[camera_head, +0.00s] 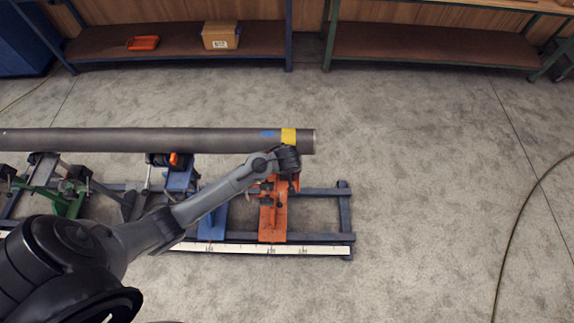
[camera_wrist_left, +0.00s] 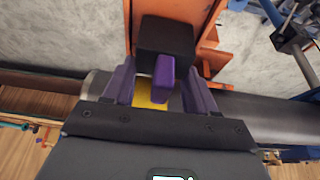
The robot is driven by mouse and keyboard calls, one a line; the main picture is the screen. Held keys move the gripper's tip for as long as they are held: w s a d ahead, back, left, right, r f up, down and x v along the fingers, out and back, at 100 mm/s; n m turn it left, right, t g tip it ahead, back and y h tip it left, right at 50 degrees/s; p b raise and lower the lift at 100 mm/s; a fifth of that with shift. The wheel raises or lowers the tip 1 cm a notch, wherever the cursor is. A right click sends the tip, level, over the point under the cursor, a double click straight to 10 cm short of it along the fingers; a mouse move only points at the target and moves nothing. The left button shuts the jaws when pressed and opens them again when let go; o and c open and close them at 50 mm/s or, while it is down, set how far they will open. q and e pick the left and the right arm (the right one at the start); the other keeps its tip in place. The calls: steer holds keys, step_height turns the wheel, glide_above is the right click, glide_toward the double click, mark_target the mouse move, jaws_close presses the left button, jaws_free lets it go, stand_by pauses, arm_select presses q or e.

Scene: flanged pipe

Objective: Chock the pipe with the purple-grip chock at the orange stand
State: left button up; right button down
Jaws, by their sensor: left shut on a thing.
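The grey pipe (camera_head: 110,141) runs level across the stands; its right end, with a yellow band (camera_head: 288,136), is above the orange stand (camera_head: 272,222). The orange stand also shows at the top of the left wrist view (camera_wrist_left: 222,60). The chock is a dark block (camera_wrist_left: 165,37) with a purple grip (camera_wrist_left: 163,80), against the orange stand beside the pipe in that view. My left gripper (camera_wrist_left: 160,88) is shut on the purple grip; its fingers show on both sides of it. In the head view my wrist hides the chock. Whether the chock touches the pipe cannot be told. My right gripper is out of view.
A blue stand (camera_head: 212,222) is just left of the orange one, and a green stand (camera_head: 62,203) further left, on a rail frame with a white scale (camera_head: 325,250). Shelves stand along the back wall. A hose (camera_head: 512,235) lies right.

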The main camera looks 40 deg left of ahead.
arm_select(q)
steer(key=shift+w+a, duration=0.1)
steer(key=shift+w, duration=0.05)
stand_by(0.4)
steer(key=shift+w+a, duration=0.8)
steer(key=shift+w, duration=0.1)
stand_by(0.4)
steer(key=o, duration=1.3)
steer(key=shift+c, duration=0.2)
steer(key=shift+s+d+r+p, duration=0.1)
steer(key=shift+r+p, duration=0.55)
steer(key=shift+p, duration=0.1)
steer(key=r+p, duration=0.3)
steer(key=p, duration=0.1)
steer(key=shift+s+d+r, duration=0.15)
steer(key=shift+s+r, duration=0.05)
steer(key=shift+r, duration=0.2)
steer(key=shift+p+v, duration=0.9)
steer(key=shift+p, duration=0.4)
steer(key=shift+w, duration=0.1)
